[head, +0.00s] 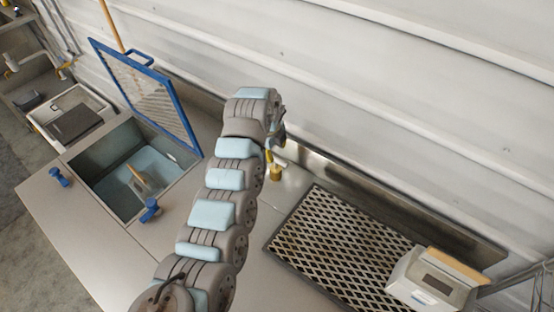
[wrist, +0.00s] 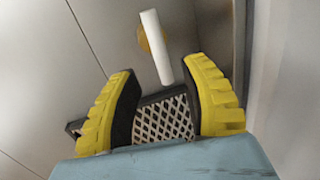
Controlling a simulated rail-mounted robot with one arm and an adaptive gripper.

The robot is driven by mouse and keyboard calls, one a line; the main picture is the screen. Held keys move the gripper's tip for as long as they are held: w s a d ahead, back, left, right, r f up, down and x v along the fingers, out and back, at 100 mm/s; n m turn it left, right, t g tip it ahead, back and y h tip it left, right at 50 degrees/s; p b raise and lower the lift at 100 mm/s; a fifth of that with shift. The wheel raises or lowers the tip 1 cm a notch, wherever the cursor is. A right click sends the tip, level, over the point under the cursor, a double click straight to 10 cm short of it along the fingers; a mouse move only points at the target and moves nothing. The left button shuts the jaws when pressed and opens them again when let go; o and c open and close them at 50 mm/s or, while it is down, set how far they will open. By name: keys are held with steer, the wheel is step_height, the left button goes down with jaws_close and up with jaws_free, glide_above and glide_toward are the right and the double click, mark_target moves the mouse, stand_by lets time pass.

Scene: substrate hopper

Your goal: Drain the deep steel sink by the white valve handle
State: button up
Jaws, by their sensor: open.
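The deep steel sink (head: 104,150) is at the left in the head view, with bluish water inside and a small wooden-looking object in it. The white valve handle (wrist: 156,47) is a short white bar on a round brass-yellow base. In the head view the handle (head: 279,161) is partly hidden by my arm, with its brass base below it. My gripper (wrist: 163,66) is open, with yellow-backed, dark-padded fingers. The handle lies beyond and between the fingertips, and its near end reaches about their level. I cannot tell whether anything touches. In the head view my gripper is mostly hidden behind the wrist.
A blue-framed mesh lid (head: 150,100) stands raised behind the sink. Blue knobs (head: 150,210) sit at its front rim. A black grate (head: 330,240) and a white box-shaped device (head: 430,280) lie to the right. The corrugated wall (head: 400,80) is close behind the valve.

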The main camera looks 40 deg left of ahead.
mark_target(277, 159)
steer(key=shift+w+f, duration=0.2)
steer(key=shift+f, duration=0.85)
steer(key=shift+w+f, duration=0.2)
steer(key=shift+f, duration=0.9)
steer(key=shift+w+f, duration=0.2)
steer(key=shift+f, duration=0.85)
jaws_close()
